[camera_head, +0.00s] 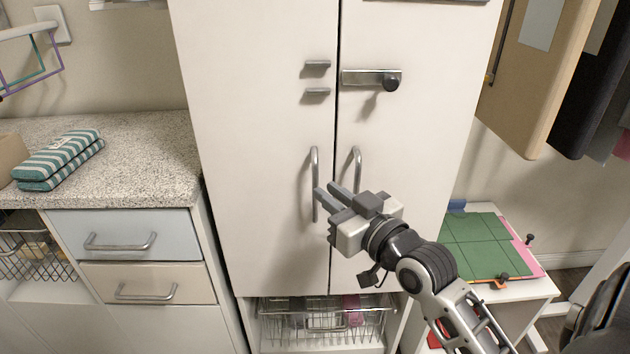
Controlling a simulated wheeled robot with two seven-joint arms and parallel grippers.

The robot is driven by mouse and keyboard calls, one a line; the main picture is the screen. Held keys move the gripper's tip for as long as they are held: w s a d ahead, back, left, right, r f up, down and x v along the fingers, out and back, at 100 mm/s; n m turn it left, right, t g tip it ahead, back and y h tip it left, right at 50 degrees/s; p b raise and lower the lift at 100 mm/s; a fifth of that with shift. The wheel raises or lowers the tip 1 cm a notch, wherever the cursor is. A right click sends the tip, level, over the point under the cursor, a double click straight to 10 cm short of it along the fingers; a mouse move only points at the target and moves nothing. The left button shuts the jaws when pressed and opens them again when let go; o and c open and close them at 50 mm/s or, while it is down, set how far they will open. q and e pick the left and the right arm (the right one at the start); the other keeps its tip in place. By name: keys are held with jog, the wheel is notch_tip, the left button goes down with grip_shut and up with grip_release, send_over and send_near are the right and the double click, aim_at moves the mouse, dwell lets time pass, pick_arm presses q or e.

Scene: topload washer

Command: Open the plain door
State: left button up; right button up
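A tall white cabinet stands in the middle with two shut doors. The left door (255,130) has a vertical bar handle (315,160) and two small grey brackets (317,66) near the seam. The right door (435,110) has a similar handle (357,160) and a latch bar with a dark round knob (391,83). The latch bar ends at the seam, apart from the brackets. My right gripper (325,189) is in front of the seam, with its fingertips close to the left handle's lower half. Its fingers look slightly apart; contact with the handle is unclear. My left gripper is out of view.
A speckled counter (140,150) with a striped folded cloth (60,158) and drawers (130,235) stands at left. A wire basket (320,320) sits under the doors. A low table with a green board (475,245) and hanging boards (530,90) are at right.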

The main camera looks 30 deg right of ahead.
aim_at(316, 185)
jog(key=w, duration=0.5)
jog(key=shift+a, duration=0.15)
grip_shut()
